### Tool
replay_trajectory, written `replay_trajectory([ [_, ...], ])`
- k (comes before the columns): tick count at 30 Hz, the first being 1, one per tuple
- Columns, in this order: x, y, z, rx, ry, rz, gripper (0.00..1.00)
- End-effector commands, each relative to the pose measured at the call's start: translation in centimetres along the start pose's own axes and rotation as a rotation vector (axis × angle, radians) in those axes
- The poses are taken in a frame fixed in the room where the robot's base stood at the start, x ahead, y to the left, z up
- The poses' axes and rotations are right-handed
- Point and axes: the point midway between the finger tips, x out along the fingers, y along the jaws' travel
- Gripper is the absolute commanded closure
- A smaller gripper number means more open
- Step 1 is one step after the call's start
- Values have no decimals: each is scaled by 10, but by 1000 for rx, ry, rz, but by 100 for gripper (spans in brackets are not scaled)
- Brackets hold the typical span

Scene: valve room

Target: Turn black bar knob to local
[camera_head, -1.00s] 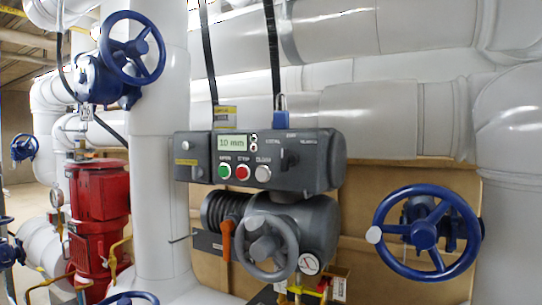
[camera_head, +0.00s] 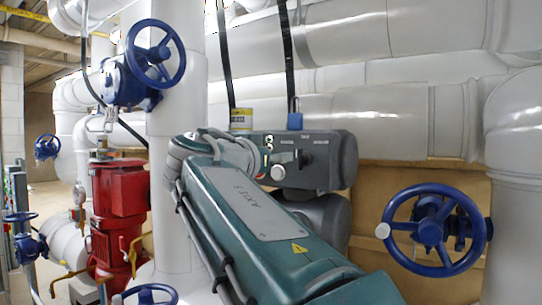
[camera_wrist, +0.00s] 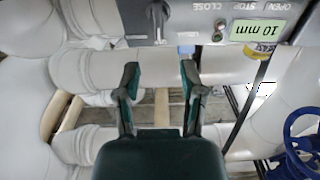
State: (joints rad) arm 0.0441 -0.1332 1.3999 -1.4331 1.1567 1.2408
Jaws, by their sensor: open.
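The grey control box (camera_head: 335,165) hangs on the pipes in the head view. A dark bar knob (camera_head: 305,158) shows on the right part of its face. My arm hides the box's left part, with the display and most buttons. In the wrist view the box (camera_wrist: 190,12) lies along the top edge, and the bar knob (camera_wrist: 157,18) is near the top middle, partly lit grey. My gripper (camera_wrist: 160,75) is open and empty, its two fingers apart below the knob in the picture and not touching it. The gripper is hidden in the head view.
A blue padlock (camera_head: 295,121) sits on top of the box. A blue handwheel (camera_head: 434,230) is at right, another (camera_head: 155,54) at upper left. A red pump (camera_head: 118,200) stands at left. Grey-white pipes run behind. The wrist view shows a "10 mm" display (camera_wrist: 250,30).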

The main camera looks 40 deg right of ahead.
Motion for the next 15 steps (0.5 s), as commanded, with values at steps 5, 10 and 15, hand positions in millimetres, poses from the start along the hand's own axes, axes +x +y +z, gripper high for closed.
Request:
replay_trajectory([
  [5, 32, 0, 1, -3, -1, 5, 48],
  [10, 62, 0, 1, -3, -1, 4, 48],
  [15, 84, -1, 1, -3, 0, 1, 48],
])
